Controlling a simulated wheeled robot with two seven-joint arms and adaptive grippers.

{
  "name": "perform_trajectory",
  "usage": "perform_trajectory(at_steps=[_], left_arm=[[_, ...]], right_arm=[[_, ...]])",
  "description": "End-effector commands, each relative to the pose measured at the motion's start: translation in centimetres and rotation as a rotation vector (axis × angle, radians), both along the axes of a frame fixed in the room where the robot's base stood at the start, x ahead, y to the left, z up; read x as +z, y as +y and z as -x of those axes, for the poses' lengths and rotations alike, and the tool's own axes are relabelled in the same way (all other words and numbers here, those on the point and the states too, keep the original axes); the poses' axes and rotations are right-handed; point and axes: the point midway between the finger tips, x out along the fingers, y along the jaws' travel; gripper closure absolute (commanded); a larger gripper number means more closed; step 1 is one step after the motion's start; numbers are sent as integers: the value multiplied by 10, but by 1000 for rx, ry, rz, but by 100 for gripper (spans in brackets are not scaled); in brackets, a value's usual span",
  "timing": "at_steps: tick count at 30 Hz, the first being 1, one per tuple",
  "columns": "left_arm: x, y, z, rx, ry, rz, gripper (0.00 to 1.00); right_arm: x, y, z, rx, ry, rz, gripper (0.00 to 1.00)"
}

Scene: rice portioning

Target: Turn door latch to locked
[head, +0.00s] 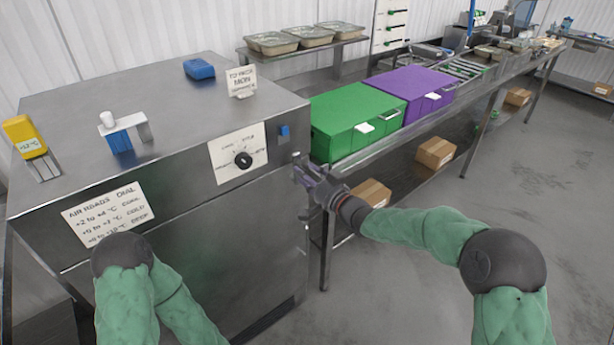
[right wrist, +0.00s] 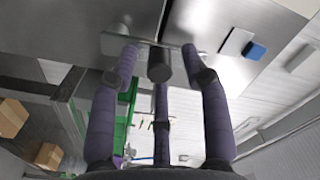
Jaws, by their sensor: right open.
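The steel cabinet's door (head: 240,240) appears closed. The latch, a dark round knob (right wrist: 160,65) on a light metal bar (right wrist: 145,42), is at the door's edge in the right wrist view. In the head view it is mostly hidden behind my right gripper (head: 305,172), at the cabinet's front right corner. My right gripper's purple-grey fingers are open. In the right wrist view the gripper (right wrist: 160,55) has a finger on each side of the knob and one below it. I cannot tell whether they touch it. My left gripper is out of view; only its arm shows.
A dial panel (head: 238,152) and a small blue block (head: 285,131) are on the cabinet front above the door. A green box (head: 340,115) and a purple box (head: 412,88) stand close right on the steel conveyor bench. The floor (head: 400,300) in front is clear.

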Motion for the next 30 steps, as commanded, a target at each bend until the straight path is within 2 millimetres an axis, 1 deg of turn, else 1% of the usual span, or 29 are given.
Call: perform_trajectory(at_steps=[2, 3, 5, 6, 8, 15, 20, 26, 30], left_arm=[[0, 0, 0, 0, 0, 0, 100], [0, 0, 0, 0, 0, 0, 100], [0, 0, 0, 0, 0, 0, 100], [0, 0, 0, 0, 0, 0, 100], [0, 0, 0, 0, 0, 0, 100], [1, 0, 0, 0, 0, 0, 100], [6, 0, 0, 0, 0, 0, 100], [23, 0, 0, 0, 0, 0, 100], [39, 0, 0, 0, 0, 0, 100]], right_arm=[[0, 0, 0, 0, 0, 0, 53], [0, 0, 0, 0, 0, 0, 56], [0, 0, 0, 0, 0, 0, 73], [0, 0, 0, 0, 0, 0, 84], [0, 0, 0, 0, 0, 0, 100], [0, 0, 0, 0, 2, -2, 100], [1, -1, -1, 0, 19, -23, 100], [3, -6, -4, 0, 76, -102, 100], [3, -10, -7, -1, 141, -191, 100]])
